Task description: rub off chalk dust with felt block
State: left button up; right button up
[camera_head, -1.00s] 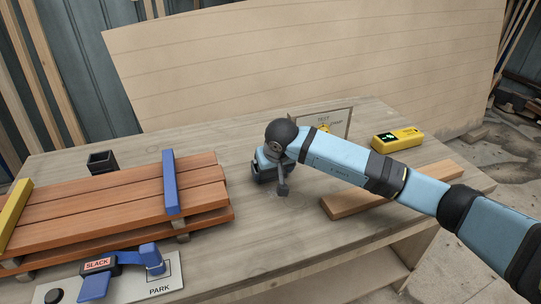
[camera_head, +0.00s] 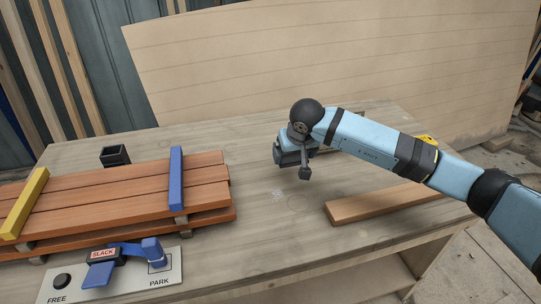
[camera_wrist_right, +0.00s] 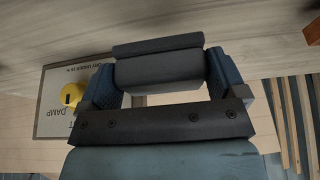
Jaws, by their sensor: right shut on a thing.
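My right gripper (camera_head: 293,158) is over the middle of the bench, its jaws pointing to the left and partly hidden by the wrist. In the right wrist view, the gripper (camera_wrist_right: 160,80) is shut on a grey block (camera_wrist_right: 158,70), which looks like the felt block and spans the space between the fingers. A small whitish patch, probably chalk dust (camera_head: 277,195), lies on the bench top (camera_head: 240,215) just below the gripper, beside a faint ring outline (camera_head: 301,202). Whether the block touches the bench is unclear. My left gripper is out of view.
A stack of reddish boards (camera_head: 120,200) with blue and yellow bars stands left. A black open box (camera_head: 115,156) is behind it. A SLACK/PARK lever plate (camera_head: 125,275) is in front. A loose plank (camera_head: 380,203) lies right.

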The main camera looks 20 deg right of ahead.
jog(key=shift+r+p, duration=0.55)
jog(key=shift+r, duration=0.95)
